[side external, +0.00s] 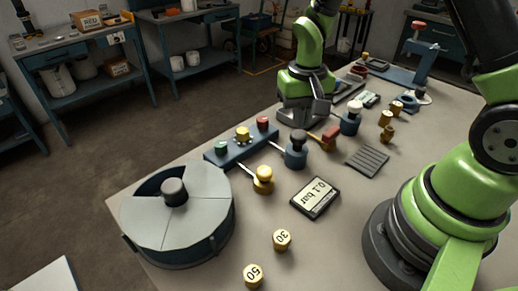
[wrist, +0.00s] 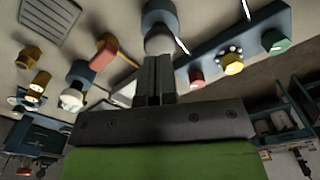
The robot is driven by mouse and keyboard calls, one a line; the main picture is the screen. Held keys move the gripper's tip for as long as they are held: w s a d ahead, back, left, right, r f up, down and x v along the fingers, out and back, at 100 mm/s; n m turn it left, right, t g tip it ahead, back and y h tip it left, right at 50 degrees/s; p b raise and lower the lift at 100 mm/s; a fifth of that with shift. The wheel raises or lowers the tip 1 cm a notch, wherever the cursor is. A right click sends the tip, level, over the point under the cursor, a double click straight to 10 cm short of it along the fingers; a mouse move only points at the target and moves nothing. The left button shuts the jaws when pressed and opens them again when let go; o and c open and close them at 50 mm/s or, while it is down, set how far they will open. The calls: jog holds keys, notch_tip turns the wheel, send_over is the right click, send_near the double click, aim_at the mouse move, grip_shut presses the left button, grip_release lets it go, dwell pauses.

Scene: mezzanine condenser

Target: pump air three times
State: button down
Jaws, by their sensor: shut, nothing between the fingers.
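My gripper (side external: 297,122) is shut and empty, pointing down over the middle of the bench. In the wrist view its fingers (wrist: 157,62) lie together, with their tips at the grey top of a blue-bodied upright cylinder (wrist: 160,14). This looks like the dark-capped cylinder (side external: 296,151) in the side view, possibly the pump; I cannot tell whether the tips touch it. A display (side external: 315,197) reads 0.1 bar. A blue stand with a red knob (side external: 420,50) is at the far end of the bench, well away from my gripper.
A red-handled valve (side external: 325,137) and white-capped cylinder (side external: 350,119) stand to the right. A round grey drum (side external: 180,232) and weights marked 30 (side external: 282,240) and 50 (side external: 253,275) lie nearer.

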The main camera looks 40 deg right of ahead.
aim_at(299, 134)
jog(key=shift+f, duration=0.3)
jog(key=shift+f, duration=1.9)
jog(key=shift+r, duration=3.25)
